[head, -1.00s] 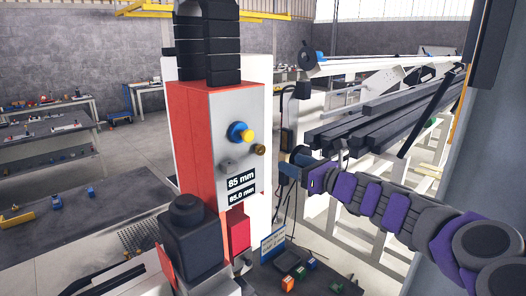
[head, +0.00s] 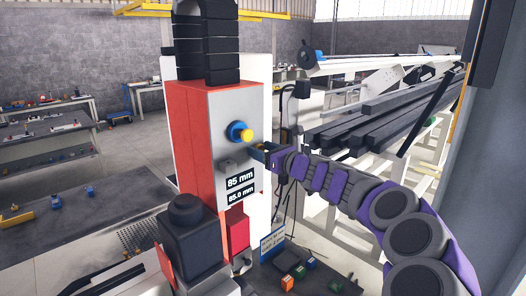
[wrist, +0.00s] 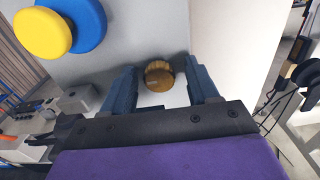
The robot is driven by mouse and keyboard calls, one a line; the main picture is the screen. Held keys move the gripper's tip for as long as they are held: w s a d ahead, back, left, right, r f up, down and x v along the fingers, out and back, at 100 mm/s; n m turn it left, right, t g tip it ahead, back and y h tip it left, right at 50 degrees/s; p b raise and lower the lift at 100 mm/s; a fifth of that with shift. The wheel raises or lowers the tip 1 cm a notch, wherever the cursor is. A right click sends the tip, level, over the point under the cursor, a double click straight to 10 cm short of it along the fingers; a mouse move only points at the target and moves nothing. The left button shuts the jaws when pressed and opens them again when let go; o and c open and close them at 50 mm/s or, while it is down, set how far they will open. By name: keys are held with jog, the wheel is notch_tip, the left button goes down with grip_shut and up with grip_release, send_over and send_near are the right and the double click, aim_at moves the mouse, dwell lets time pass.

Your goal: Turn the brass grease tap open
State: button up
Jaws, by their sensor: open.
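The brass grease tap (wrist: 159,76) is a small round brass knob on the grey face of the red machine. In the wrist view it sits between and just beyond the two blue fingers of my gripper (wrist: 162,88). The fingers are spread with a gap on either side of the knob, and I cannot tell whether either one touches it. In the head view my gripper (head: 257,150) is at the machine's face, and it hides the tap.
A yellow and blue button (head: 239,132) stands out from the face, up and left of the tap. Below are labels reading 85 mm (head: 240,180) and 85.0 mm. Dark bars (head: 380,125) lie on a white rack at the right. Small coloured blocks (head: 298,271) lie below.

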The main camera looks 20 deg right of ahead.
jog(key=c, duration=1)
jog(key=shift+c, duration=0.2)
jog(key=shift+n, duration=0.3)
jog(key=shift+a+f+n+b, duration=0.1)
jog(key=shift+f+n+b, duration=0.05)
jog(key=shift+n+b, duration=2.4)
jog(key=shift+f+n+b, duration=0.1)
jog(key=shift+n+b, duration=1.65)
jog(key=shift+n, duration=1.5)
jog(key=shift+a+f+n+b, duration=0.1)
jog(key=shift+f+n+b, duration=0.05)
jog(key=shift+n+b, duration=2.4)
jog(key=shift+n+p, duration=0.3)
jog(key=shift+n, duration=0.15)
